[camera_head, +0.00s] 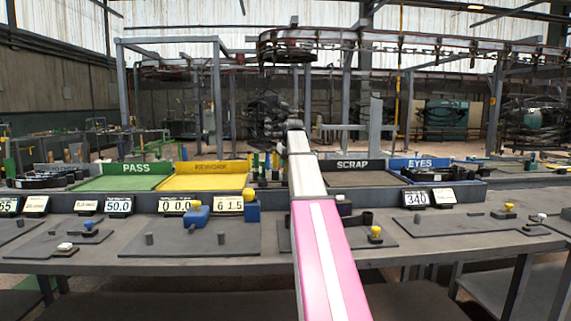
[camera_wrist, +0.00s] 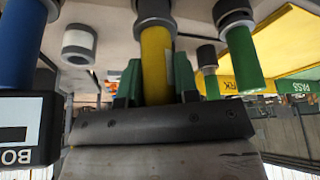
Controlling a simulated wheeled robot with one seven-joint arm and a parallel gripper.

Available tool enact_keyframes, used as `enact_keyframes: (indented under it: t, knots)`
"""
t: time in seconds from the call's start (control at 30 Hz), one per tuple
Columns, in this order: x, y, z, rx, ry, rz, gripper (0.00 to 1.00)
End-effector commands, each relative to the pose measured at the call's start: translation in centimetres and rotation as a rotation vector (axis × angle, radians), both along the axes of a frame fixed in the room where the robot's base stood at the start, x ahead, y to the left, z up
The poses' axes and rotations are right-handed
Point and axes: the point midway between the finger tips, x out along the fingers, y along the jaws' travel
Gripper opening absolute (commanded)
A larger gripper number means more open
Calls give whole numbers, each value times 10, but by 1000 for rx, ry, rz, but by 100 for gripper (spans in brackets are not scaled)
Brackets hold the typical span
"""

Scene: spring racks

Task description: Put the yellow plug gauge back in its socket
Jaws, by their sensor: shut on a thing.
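In the wrist view, which is upside down, the yellow plug gauge (camera_wrist: 156,55) is between the two green fingers of my gripper (camera_wrist: 156,88), which is shut on it. Its far end meets a dark and grey collar (camera_wrist: 154,12); I cannot tell whether this is a socket or part of the gauge, nor how deep it sits. A green plug gauge (camera_wrist: 243,60) with a dark collar is to the right. A blue cylinder (camera_wrist: 17,45) is at the left. In the head view my arm hides the gripper and the yellow gauge.
A pale hollow ring (camera_wrist: 80,42) sits on the surface left of the yellow gauge. A black-framed sign (camera_wrist: 28,128) is close at the lower left. In the head view, green PASS (camera_head: 125,183) and yellow REWORK (camera_head: 205,182) trays lie behind the bench (camera_head: 240,264).

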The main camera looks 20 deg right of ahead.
Motion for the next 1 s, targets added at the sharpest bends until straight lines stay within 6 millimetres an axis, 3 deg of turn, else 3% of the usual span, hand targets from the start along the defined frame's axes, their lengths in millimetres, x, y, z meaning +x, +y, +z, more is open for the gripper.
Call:
enact_keyframes:
  t: [1.0]
  knots:
    - [0,0,-17,0,-1,0,8]
